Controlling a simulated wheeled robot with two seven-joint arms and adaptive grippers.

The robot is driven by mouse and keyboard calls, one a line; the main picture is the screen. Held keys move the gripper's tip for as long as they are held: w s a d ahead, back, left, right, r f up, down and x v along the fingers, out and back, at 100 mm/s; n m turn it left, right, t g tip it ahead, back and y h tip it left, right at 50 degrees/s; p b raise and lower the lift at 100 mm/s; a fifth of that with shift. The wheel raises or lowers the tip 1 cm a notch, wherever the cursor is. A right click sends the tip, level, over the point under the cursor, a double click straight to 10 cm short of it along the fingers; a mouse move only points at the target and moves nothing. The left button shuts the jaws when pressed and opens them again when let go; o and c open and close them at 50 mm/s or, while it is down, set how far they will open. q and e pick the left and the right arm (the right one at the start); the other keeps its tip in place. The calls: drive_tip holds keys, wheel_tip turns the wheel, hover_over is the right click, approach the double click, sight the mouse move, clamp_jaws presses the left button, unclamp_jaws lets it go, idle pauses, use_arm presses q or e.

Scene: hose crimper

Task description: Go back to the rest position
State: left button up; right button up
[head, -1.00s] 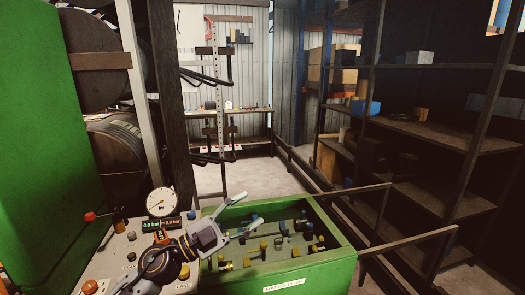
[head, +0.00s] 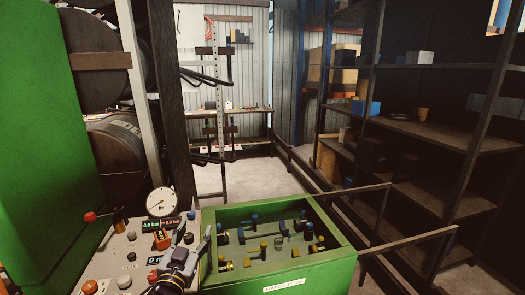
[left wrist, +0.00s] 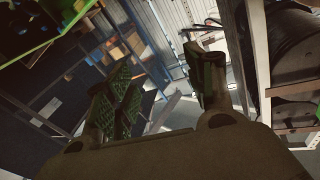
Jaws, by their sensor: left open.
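My left gripper (head: 190,249) is in the lower middle of the head view, over the right part of the control panel and beside the left wall of the green crate. Its fingers are apart with nothing between them. In the left wrist view my left gripper (left wrist: 162,85) also shows open and empty, with green finger pads. My right gripper is in neither view.
The green crate (head: 318,270) holds several blue and yellow fittings. The control panel (head: 112,258) has buttons, a gauge (head: 161,202) and a pressure display (head: 162,224). A green machine (head: 45,140) stands left. Dark shelves (head: 440,138) stand right. Open floor (head: 235,176) lies behind the crate.

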use_arm(q)
drive_tip(key=s+a+f+g, duration=0.1)
drive_tip(key=f, duration=0.2)
drive_tip(key=s+a+f+n+g+y, duration=0.1)
drive_tip(key=s+f+g, duration=0.1)
drive_tip(key=f, duration=0.1)
drive_tip(key=s+a+f+n+g+y, duration=0.1)
drive_tip(key=f, duration=0.2)
drive_tip(key=shift+s+a+f+g, duration=0.2)
drive_tip(key=shift+f+g, duration=0.1)
drive_tip(key=s+f+g+h, duration=0.1)
drive_tip(key=s+f+g, duration=0.5)
drive_tip(key=s, duration=0.4)
drive_tip(key=s+f+g, duration=0.4)
drive_tip(key=s+f, duration=0.5)
drive_tip(key=s, duration=0.2)
wheel_tip(320, 180, down, 33)
drive_tip(key=s+m+g, duration=0.1)
drive_tip(key=s+g, duration=0.1)
drive_tip(key=s+a+f, duration=0.2)
drive_tip(key=s+f, duration=0.8)
drive_tip(key=s, duration=0.1)
drive_tip(key=s+a+f, duration=0.2)
drive_tip(key=s+f, duration=0.7)
drive_tip(key=s, duration=0.2)
drive_tip(key=shift+f+g, duration=0.4)
